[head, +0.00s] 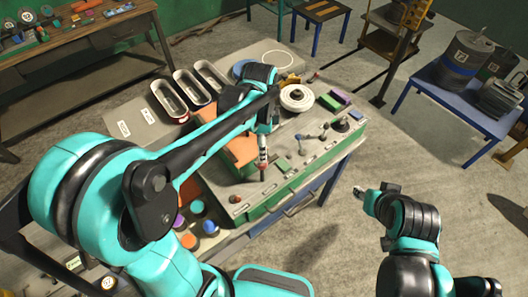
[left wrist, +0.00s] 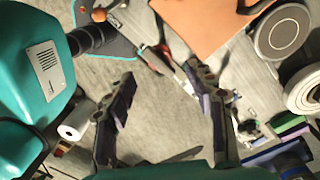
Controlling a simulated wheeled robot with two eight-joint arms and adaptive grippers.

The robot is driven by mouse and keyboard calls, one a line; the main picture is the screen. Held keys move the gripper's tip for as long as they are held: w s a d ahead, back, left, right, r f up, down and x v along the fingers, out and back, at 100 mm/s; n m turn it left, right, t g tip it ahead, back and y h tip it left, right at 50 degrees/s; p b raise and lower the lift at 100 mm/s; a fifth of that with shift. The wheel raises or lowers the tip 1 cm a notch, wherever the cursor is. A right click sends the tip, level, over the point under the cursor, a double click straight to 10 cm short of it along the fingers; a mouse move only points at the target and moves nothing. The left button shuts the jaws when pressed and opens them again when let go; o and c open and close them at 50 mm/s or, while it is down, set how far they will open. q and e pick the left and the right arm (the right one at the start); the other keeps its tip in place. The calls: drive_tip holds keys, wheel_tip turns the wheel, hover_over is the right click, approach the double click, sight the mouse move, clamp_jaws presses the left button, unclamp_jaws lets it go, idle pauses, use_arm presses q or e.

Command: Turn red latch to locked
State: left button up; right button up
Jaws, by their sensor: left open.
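My left gripper (head: 263,174) hangs over the front part of the green-sided workbench (head: 300,187), in front of an orange sheet (head: 240,150). In the left wrist view its two fingers (left wrist: 160,76) are spread, with bare grey surface between them. A tool with reddish handles (left wrist: 156,54) lies just beyond the fingertips. I cannot pick out the red latch with certainty. A small red-orange knob (head: 236,199) sits at the bench's front left corner, left of the gripper. My right gripper (head: 366,193) is off the bench to the right; its jaws are too small to read.
Small levers (head: 310,137) and a black knob (head: 341,125) stand right of my left gripper. A white spool (head: 297,98) and a green block (head: 329,102) are behind them. Metal trays (head: 170,99) sit at the back left. A blue table (head: 447,108) stands right, across open floor.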

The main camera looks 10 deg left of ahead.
use_arm(q)
drive_tip(key=f, duration=0.6)
drive_tip(key=shift+s+f+b, duration=0.2)
drive_tip(key=shift+f+b, duration=0.1)
drive_tip(key=shift+b, duration=0.1)
drive_tip(key=shift+c, duration=0.3)
drive_tip(key=c, duration=1.1)
